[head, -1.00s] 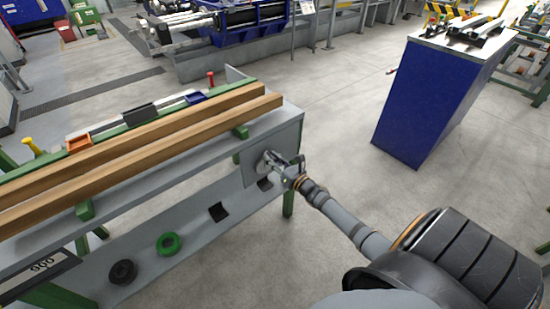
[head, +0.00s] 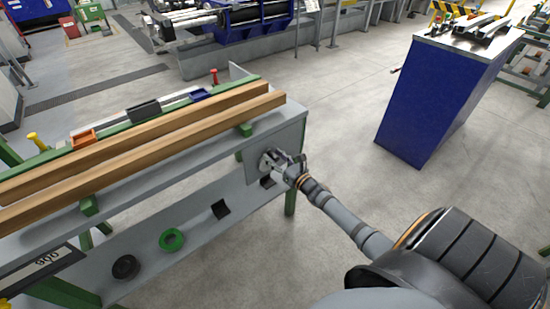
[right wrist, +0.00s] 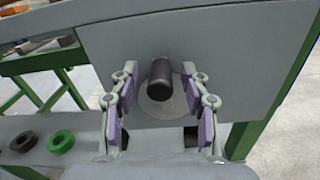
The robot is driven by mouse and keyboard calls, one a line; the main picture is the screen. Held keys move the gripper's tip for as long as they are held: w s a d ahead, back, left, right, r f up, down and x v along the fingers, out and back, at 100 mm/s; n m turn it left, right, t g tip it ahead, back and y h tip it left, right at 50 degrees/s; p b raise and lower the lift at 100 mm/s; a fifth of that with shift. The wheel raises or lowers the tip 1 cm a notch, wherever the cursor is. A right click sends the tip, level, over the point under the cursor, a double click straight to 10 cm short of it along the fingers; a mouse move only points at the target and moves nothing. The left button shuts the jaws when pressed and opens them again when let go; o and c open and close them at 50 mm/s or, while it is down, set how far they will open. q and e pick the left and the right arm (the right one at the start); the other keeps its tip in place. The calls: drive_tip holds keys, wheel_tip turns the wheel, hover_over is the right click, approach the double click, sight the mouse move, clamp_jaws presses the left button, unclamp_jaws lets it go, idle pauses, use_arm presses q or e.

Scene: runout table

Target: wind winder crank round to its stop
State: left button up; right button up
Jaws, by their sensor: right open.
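The winder crank shows in the right wrist view as a black knob-like handle (right wrist: 160,76) in front of a round grey disc (right wrist: 157,108) on the bench's end panel. In the head view, the disc (head: 267,160) is partly hidden by my right gripper (head: 280,163). My right gripper (right wrist: 160,88) is open, with one padded finger on each side of the black handle. Gaps show between the handle and both pads. My left gripper is not in view.
Two long timber pieces (head: 150,143) lie along the runout table. A green ring (head: 172,240) and a black ring (head: 125,267) sit on the grey panel below. A blue cabinet (head: 430,100) stands at the right, with clear floor between.

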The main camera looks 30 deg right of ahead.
drive_tip(key=shift+s+d, duration=0.1)
drive_tip(key=shift+s, duration=0.15)
drive_tip(key=s+d, duration=0.1)
drive_tip(key=s, duration=1)
drive_tip(key=shift+s, duration=0.25)
